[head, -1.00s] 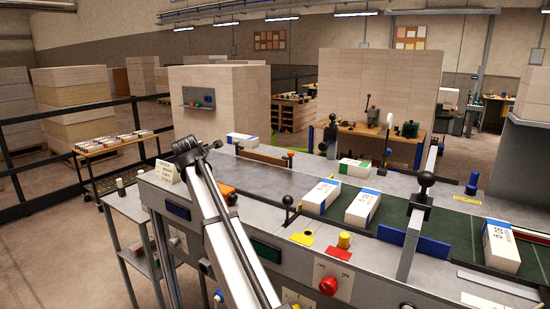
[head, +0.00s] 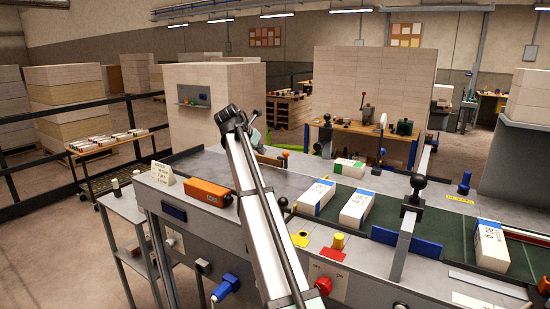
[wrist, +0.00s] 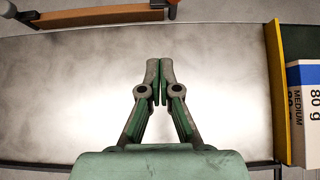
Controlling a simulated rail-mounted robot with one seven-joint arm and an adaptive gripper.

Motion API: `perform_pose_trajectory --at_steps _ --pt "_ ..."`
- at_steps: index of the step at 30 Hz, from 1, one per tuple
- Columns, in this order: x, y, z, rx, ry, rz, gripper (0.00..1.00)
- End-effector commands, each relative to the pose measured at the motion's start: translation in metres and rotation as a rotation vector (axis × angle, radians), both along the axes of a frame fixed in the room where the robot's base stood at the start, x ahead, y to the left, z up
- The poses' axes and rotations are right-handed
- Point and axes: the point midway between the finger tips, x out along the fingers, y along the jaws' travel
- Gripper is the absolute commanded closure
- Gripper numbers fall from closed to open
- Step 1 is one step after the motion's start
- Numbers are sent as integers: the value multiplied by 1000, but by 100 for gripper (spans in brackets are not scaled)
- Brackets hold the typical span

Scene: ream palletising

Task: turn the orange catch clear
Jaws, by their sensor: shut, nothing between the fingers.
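In the wrist view a small orange piece (wrist: 173,9), which looks like the catch, sits at the right end of a brown bar (wrist: 100,16) along the table's far edge. Its upper part is cut off by the frame, so its full turn cannot be told. My gripper (wrist: 160,80) is shut and empty, its fingertips together over the bare grey table top (wrist: 75,90), below and apart from the orange piece.
A yellow strip (wrist: 283,80) and a ream (wrist: 304,100) stand right of my gripper. In the head view an orange box (head: 208,192) sits at the table's left front. The grey top is largely clear.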

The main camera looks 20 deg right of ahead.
Motion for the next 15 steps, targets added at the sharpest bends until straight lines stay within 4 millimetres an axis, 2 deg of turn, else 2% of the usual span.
perform_pose_trajectory --at_steps 7,15 --pt "7 -10 -11 1 0 -1 100" --pt "28 -40 -43 1 1 -1 100"
